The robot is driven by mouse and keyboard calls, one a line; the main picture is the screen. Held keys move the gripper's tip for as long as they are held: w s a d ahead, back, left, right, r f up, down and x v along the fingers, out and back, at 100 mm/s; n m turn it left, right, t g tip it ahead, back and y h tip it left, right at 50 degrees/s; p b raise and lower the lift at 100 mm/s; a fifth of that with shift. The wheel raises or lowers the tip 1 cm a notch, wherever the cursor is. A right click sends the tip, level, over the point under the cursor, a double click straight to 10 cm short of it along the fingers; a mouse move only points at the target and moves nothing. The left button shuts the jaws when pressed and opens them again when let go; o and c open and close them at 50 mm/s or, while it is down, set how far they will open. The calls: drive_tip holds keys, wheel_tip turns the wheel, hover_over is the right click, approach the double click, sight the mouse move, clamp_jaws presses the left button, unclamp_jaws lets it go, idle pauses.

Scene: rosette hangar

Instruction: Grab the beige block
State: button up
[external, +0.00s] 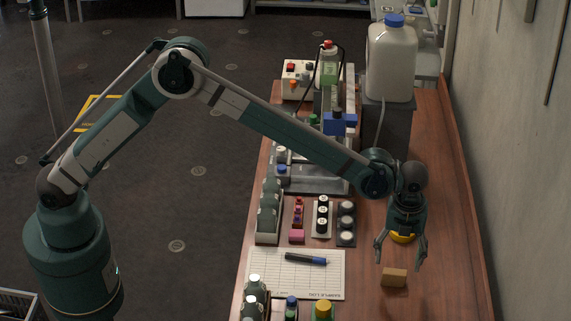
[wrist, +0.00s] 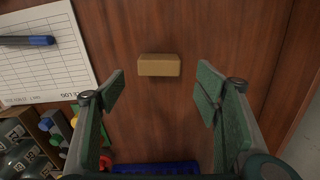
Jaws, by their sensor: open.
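The beige block (external: 394,277) lies on the wooden bench, right of the sample log sheet. In the wrist view the beige block (wrist: 159,65) sits at the upper middle, beyond the fingertips and roughly centred between them. My gripper (external: 399,262) is open and empty, pointing down above and slightly behind the block in the external view. Its two fingers also show wide apart in the wrist view (wrist: 163,80). Neither finger touches the block.
A sample log sheet (external: 296,273) with a dark marker (external: 306,259) lies left of the block. Several capped bottles (external: 291,308) stand at the near edge. The bench around the block is clear.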

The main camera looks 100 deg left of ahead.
sight(400, 277)
idle(0.3)
drive_tip(key=shift+f, duration=1.3)
drive_tip(key=shift+s+a+f, duration=0.1)
drive_tip(key=shift+f, duration=2.5)
drive_tip(key=c, duration=1)
